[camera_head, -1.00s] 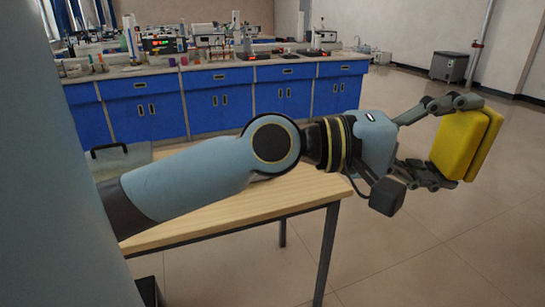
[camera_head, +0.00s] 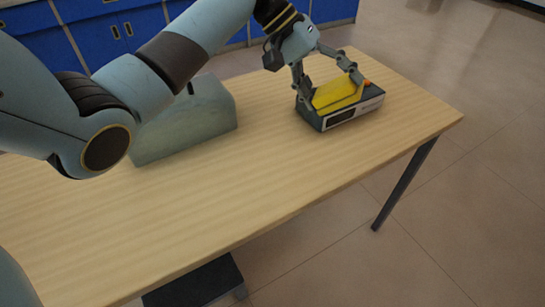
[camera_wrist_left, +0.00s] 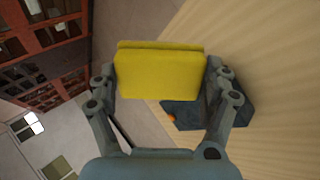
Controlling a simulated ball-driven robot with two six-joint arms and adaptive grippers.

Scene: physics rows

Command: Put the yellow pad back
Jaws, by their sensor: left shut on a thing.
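The yellow pad (camera_head: 338,92) is between the fingers of my left gripper (camera_head: 334,88), which is shut on it. In the head view the pad is at the top of a dark grey and white box-shaped device (camera_head: 355,112) on the table. I cannot tell whether the pad touches the device. In the left wrist view the pad (camera_wrist_left: 160,72) spans the gap between both fingers, and part of the dark device (camera_wrist_left: 190,115) shows behind it. The device has a small orange knob (camera_head: 367,82). My right gripper is not in view.
The wooden table (camera_head: 290,180) is mostly clear in front of the device. A grey-green box with a handle (camera_head: 185,125) stands on the table to the left. Blue cabinets (camera_head: 110,35) stand behind. A dark object (camera_head: 195,280) is below the table's front edge.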

